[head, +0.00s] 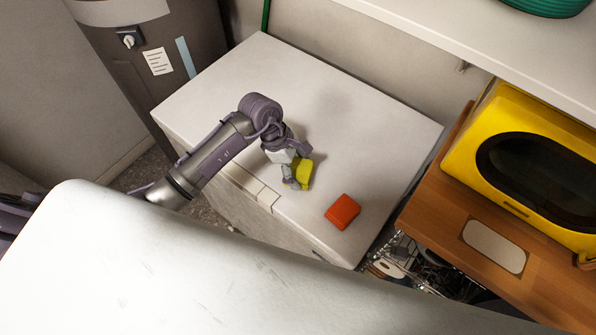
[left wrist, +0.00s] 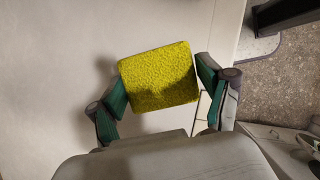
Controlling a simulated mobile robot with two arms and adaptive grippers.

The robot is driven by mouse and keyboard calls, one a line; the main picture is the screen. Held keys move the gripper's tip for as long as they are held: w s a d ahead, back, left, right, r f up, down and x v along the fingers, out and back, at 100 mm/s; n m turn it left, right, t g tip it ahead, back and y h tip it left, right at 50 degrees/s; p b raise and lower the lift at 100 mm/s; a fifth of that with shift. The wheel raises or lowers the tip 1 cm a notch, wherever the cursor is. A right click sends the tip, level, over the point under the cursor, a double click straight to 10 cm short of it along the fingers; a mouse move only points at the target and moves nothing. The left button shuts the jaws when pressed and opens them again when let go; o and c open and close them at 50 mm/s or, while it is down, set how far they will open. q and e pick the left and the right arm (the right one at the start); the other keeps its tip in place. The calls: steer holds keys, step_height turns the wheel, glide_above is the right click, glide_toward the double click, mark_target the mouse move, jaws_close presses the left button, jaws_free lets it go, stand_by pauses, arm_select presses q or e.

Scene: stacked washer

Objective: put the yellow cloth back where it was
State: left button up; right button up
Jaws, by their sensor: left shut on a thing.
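The yellow cloth (head: 304,172) is a small folded block at my left gripper (head: 297,170), over the white washer top (head: 340,120) near its front edge. In the left wrist view the cloth (left wrist: 160,77) has a rough, sponge-like face and sits between the two green-padded fingers of my left gripper (left wrist: 160,88). The gripper is shut on it. I cannot tell whether the cloth touches the top or is held just above it. A red folded block (head: 342,211) lies to the right of the cloth on the same top. My right gripper is not in view.
A yellow appliance with a dark oval window (head: 535,165) stands on a wooden surface (head: 440,210) at the right. A white shelf (head: 480,45) runs above. A dark grey cylinder (head: 150,60) stands behind left. A large pale surface (head: 150,270) fills the foreground. The back of the washer top is clear.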

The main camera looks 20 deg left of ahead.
mark_target(298, 177)
arm_select(q)
step_height(298, 177, down, 4)
steer(key=shift+r+p, duration=0.1)
steer(key=shift+p, duration=0.8)
steer(key=shift+f, duration=0.2)
steer(key=shift+f, duration=0.1)
steer(key=o, duration=1)
steer(key=shift+c, duration=0.2)
